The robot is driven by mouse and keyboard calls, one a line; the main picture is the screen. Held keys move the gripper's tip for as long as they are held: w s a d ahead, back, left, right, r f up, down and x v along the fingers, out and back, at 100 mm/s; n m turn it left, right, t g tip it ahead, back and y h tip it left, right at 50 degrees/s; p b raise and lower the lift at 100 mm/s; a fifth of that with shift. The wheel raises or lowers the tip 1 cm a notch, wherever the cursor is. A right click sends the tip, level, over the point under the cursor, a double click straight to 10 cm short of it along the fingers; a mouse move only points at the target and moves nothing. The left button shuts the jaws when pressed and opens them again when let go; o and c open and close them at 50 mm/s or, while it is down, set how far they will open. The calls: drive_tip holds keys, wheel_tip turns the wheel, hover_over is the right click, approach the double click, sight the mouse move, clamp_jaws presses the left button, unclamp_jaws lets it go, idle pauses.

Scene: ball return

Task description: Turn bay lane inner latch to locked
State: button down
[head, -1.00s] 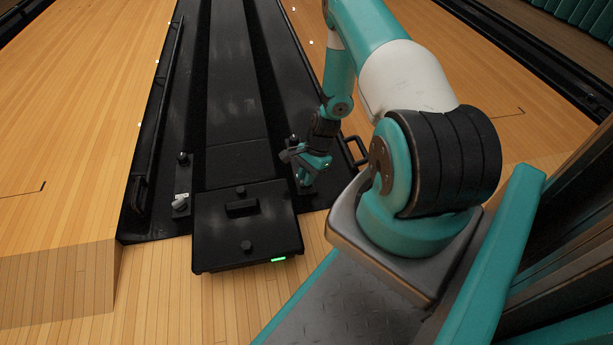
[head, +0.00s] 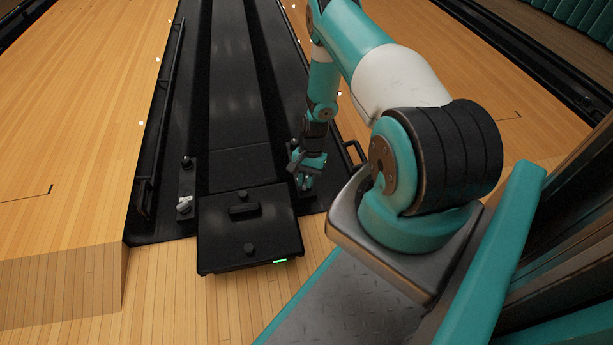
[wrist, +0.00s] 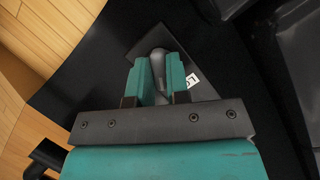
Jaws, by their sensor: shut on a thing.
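The latch in my gripper has a grey rounded knob (wrist: 158,62) on a dark square plate (wrist: 208,90). A white label (wrist: 192,80) with partly hidden letters, seemingly "LO", sits on the plate right of the knob. My gripper (wrist: 159,82) has its two teal fingers closed on either side of the knob. In the head view my gripper (head: 306,184) is low at the right side of the black lane bed, and it hides this latch.
A black cart-like box (head: 248,230) with a green light stands at the bed's near end, just left of my gripper. A black handle (head: 355,152) rises right of my gripper. A long black rail (head: 168,90) runs along the left. Wooden floor (head: 75,130) lies on both sides.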

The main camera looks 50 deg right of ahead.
drive_tip(key=n+g+p, duration=0.1)
drive_tip(key=n, duration=0.2)
drive_tip(key=n+h+p, duration=0.1)
drive_tip(key=n, duration=0.2)
drive_tip(key=shift+a+g, duration=0.1)
drive_tip(key=shift+g, duration=0.3)
drive_tip(key=shift+n+h, duration=0.3)
drive_tip(key=c, duration=1.1)
unclamp_jaws()
drive_tip(key=p+v, duration=0.7)
drive_tip(key=v, duration=1)
drive_tip(key=shift+w+p, duration=0.3)
drive_tip(key=shift+p, duration=0.1)
